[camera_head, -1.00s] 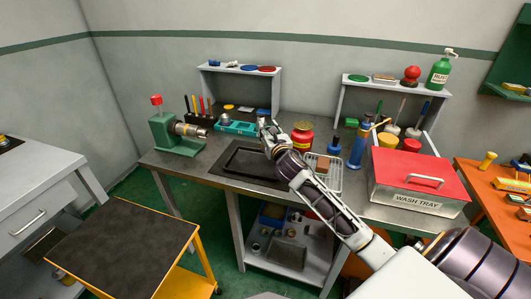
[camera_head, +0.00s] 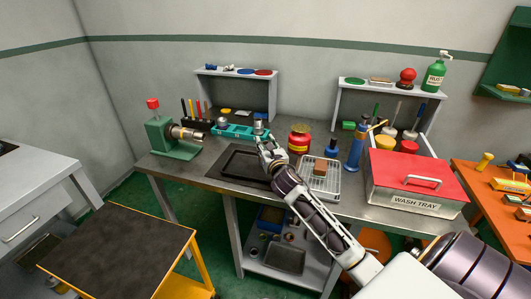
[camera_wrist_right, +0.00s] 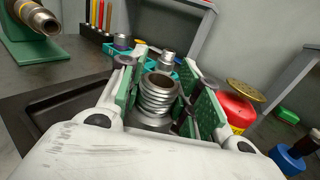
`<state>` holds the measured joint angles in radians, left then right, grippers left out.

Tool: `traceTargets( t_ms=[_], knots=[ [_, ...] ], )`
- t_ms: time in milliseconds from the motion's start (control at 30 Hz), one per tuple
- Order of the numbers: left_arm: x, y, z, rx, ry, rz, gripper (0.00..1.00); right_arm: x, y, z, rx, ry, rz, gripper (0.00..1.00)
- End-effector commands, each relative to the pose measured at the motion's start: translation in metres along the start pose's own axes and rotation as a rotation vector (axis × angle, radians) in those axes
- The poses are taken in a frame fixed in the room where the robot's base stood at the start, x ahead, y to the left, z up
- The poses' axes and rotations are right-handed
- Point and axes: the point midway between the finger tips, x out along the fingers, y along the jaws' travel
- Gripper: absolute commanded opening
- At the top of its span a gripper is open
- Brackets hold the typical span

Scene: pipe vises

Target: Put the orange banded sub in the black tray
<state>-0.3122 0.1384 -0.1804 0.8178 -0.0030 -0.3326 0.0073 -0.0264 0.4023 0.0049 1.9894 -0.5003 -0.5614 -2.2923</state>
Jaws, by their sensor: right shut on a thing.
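My right gripper (camera_head: 266,150) is shut on a grey metal threaded sub (camera_wrist_right: 158,95), held upright between its green-padded fingers in the right wrist view. No orange band shows on the visible part of this sub; its lower part is hidden. The black tray (camera_head: 240,162) lies on the bench just left of the gripper, and its edge also shows in the wrist view (camera_wrist_right: 50,108). It looks empty where visible. Two more metal pieces stand in the teal rack (camera_head: 235,132) behind the gripper. My left gripper is not in view.
A green vise (camera_head: 160,135) holding a metal pipe piece stands left of the tray. A red-yellow jar (camera_head: 299,139), a wire basket with a brown block (camera_head: 319,168), a blue bottle (camera_head: 355,150) and a red-lidded wash tray (camera_head: 415,180) stand to the right.

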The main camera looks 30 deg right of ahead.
Motion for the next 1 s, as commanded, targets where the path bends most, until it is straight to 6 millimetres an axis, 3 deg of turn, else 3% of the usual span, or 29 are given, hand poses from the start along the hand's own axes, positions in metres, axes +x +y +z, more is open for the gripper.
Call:
traceTargets(
  t_ms=[300,467,867,900,1000],
  knots=[
    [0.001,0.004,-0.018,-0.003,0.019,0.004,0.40,0.000,0.000,-0.030,0.002,0.000,-0.001,0.01],
    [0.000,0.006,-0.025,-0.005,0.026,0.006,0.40,0.000,0.000,-0.033,0.001,-0.001,0.000,0.01],
    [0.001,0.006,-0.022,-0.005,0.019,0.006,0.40,0.000,0.000,-0.035,0.001,-0.001,0.001,0.01],
    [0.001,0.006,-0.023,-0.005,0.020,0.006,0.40,0.000,0.000,-0.036,0.001,0.001,0.000,0.37],
    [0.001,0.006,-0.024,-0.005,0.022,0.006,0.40,0.000,0.000,-0.036,0.001,0.001,0.000,0.50]
  ],
)
